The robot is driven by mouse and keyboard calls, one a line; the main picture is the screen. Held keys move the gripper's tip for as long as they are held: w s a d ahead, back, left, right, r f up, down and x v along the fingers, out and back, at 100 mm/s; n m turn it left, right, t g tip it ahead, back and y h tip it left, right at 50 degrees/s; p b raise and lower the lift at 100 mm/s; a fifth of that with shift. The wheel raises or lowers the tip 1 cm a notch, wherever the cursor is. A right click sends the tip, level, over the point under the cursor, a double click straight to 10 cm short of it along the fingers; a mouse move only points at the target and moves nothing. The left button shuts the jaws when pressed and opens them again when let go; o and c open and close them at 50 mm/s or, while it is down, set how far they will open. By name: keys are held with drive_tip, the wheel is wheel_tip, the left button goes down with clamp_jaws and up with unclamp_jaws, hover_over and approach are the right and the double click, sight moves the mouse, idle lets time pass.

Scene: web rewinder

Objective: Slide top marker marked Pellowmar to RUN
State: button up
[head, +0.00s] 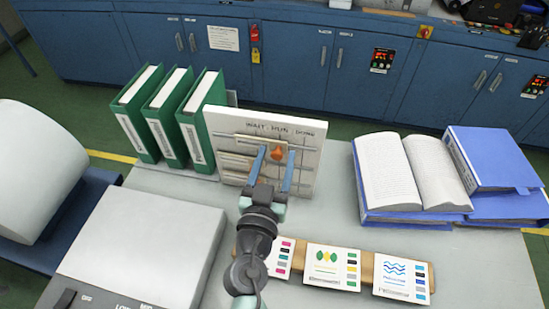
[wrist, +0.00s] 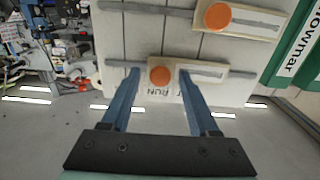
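Another marker's orange knob (wrist: 217,16) shows on a lower rail.
Green binders (head: 166,115) stand left of the board. An open book (head: 405,170) and blue folders (head: 490,160) lie to the right. Several printed cards (head: 330,267) lie on a wooden strip in front. A grey machine box (head: 140,245) is at front left.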

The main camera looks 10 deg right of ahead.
drive_tip(key=b+v, duration=0.5)
drive_tip(key=v, duration=0.8)
drive_tip(key=shift+w+r, duration=0.1)
drive_tip(key=shift+r, duration=0.05)
